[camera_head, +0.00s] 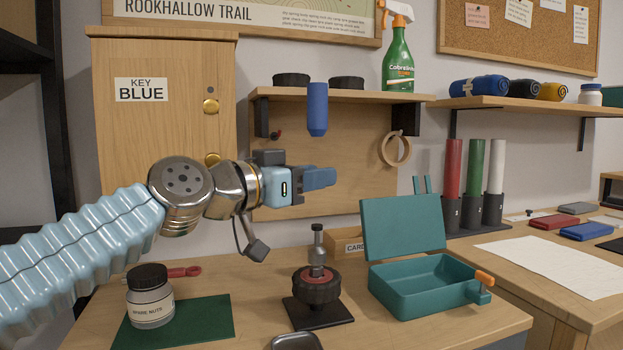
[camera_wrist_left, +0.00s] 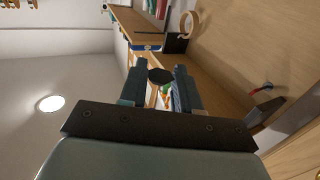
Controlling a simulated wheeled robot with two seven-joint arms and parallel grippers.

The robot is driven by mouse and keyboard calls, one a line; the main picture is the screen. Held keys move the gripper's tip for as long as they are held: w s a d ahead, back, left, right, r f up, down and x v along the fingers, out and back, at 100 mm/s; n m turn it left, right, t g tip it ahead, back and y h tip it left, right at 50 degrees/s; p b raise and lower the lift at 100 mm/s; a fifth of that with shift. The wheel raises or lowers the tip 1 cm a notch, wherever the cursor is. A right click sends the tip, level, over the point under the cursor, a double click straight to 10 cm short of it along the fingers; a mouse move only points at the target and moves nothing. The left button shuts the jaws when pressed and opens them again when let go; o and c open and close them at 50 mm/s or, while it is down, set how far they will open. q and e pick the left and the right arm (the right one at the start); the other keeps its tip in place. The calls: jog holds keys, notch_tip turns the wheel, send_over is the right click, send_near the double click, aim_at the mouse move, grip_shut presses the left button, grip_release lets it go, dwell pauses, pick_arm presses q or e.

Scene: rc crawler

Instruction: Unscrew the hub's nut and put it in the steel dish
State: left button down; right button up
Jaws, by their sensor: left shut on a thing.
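The hub (camera_head: 317,288), a black knobbly wheel with a red ring, stands on a dark square base. An upright grey metal piece (camera_head: 317,252) rises from its centre; I cannot make out the nut separately. The steel dish (camera_head: 297,342) shows at the bottom edge, partly cut off. My left gripper (camera_head: 322,178) is raised well above the hub, in front of the wall board, pointing right. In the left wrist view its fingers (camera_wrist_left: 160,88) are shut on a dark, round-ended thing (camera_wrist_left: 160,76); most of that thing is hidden. My right gripper is not in view.
A blue cylindrical tool (camera_head: 317,110) hangs at the shelf edge just above my left gripper. An open teal box (camera_head: 412,290) stands right of the hub. A jar (camera_head: 150,298) on a green mat (camera_head: 216,318) and a red wrench (camera_head: 185,271) lie left.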

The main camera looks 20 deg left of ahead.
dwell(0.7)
pick_arm(q)
jog(key=shift+f+b, duration=1.2)
jog(key=shift+b, duration=0.4)
jog(key=shift+r+y+p, duration=0.15)
jog(key=shift+y+p, duration=0.15)
jog(key=shift+p, duration=0.55)
jog(key=n+t+y+p, duration=0.1)
jog(key=p, duration=0.2)
jog(key=n+y+p, duration=0.1)
jog(key=p, duration=0.2)
jog(key=shift+t+y, duration=0.4)
jog(key=shift+n+p, duration=0.3)
jog(key=shift+p, duration=0.05)
jog(key=shift+d+f+y, duration=0.15)
jog(key=shift+f+y, duration=0.05)
jog(key=shift+y, duration=0.1)
